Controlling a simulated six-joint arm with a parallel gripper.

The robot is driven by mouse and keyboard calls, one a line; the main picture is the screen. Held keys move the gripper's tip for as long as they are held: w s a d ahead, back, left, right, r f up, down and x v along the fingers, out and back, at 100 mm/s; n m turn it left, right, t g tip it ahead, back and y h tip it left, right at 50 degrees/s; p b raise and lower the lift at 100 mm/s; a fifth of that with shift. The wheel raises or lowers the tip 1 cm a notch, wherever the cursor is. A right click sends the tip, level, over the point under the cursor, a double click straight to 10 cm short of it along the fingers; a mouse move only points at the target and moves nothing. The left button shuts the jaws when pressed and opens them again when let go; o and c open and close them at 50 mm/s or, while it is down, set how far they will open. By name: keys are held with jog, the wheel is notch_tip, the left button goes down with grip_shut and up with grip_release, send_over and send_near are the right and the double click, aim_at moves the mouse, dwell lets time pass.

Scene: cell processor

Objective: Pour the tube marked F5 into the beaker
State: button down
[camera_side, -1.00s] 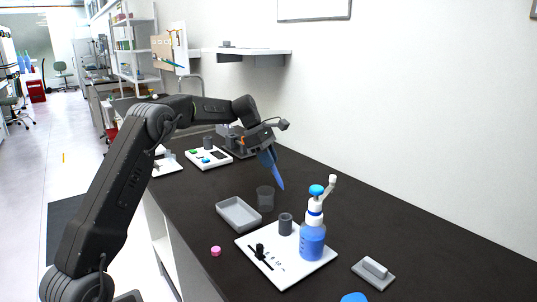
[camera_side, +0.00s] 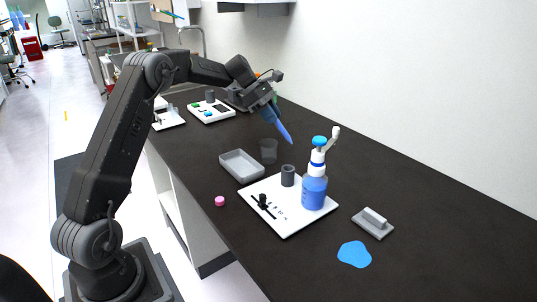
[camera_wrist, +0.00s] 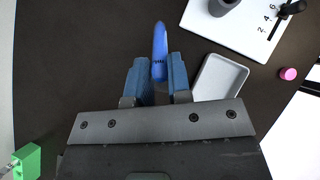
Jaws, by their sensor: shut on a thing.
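My gripper (camera_side: 266,110) is shut on a blue tube (camera_side: 283,131). The tube tilts, with its pointed end down and to the right, above the bench. In the wrist view my gripper (camera_wrist: 158,72) has its blue fingers on both sides of the tube (camera_wrist: 159,42). Dark marking shows on the tube but is too small to read. I cannot make out the beaker in the wrist view.
A pink cap-like piece (camera_side: 219,200) lies on the bench. A white board (camera_side: 283,229) carries a dark grey cylinder (camera_side: 288,176) and a blue pump bottle (camera_side: 314,190). A blue patch (camera_side: 354,254) and grey block (camera_side: 373,222) lie nearer.

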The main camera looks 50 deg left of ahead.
jog(key=t+h, duration=0.1)
jog(key=h, duration=0.1)
send_over(268, 152)
jog(key=w+a, duration=0.1)
jog(key=w, duration=0.1)
jog(key=shift+w+a+f, duration=0.1)
jog(key=shift+f, duration=1.2)
jog(key=shift+a+f, duration=0.1)
jog(key=shift+f, duration=1.15)
jog(key=shift+f+t+h, duration=0.2)
jog(key=shift+t+h, duration=0.1)
jog(key=shift+h, duration=0.1)
jog(key=shift+a+f+h, duration=0.1)
jog(key=shift+f+h, duration=0.1)
jog(key=shift+h, duration=0.2)
jog(key=shift+t, duration=0.3)
jog(key=shift+f+h, duration=0.2)
jog(key=shift+h, duration=0.3)
